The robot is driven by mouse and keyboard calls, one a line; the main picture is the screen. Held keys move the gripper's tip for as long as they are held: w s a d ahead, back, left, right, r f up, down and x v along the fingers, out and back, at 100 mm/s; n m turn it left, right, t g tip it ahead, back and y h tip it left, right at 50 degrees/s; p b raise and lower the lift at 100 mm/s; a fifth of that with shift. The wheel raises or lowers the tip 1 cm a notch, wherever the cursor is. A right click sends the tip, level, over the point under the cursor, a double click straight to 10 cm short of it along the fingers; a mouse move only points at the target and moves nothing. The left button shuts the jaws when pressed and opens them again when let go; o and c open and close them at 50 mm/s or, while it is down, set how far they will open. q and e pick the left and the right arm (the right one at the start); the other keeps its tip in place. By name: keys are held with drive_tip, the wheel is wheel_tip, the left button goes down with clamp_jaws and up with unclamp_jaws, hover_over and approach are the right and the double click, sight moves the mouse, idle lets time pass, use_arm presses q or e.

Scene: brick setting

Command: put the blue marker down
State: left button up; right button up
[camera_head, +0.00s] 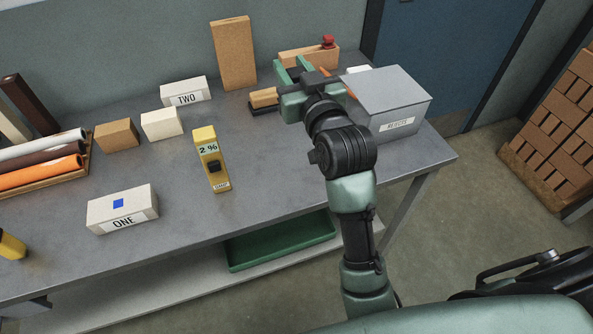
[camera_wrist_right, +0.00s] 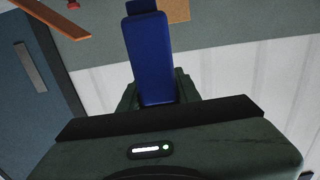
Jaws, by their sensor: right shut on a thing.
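The blue marker, a long blue block, shows in the right wrist view (camera_wrist_right: 152,62), upright in that picture and held between the fingers of my right gripper. My right gripper (camera_head: 296,82) is shut on it over the back right part of the grey table (camera_head: 260,190). In the head view the marker is hidden behind my gripper and arm. I cannot tell whether it touches the table.
A grey "REJECTS" box (camera_head: 395,97) stands close right of my right gripper. A tall tan brick (camera_head: 233,52) stands behind. A yellow meter (camera_head: 211,160), brick "ONE" (camera_head: 123,209) with a blue square, and brick "TWO" (camera_head: 184,91) lie left. The table's front middle is clear.

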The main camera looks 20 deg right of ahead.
wheel_tip(320, 180, down, 20)
drive_tip(key=shift+w+r+b, duration=0.15)
drive_tip(key=shift+r+b, duration=0.1)
drive_tip(key=shift+b, duration=0.65)
drive_tip(key=shift+f, duration=0.1)
drive_tip(key=o, duration=1)
drive_tip(key=s, duration=1.2)
drive_tip(key=shift+d+b, duration=0.2)
drive_tip(key=shift+b, duration=0.2)
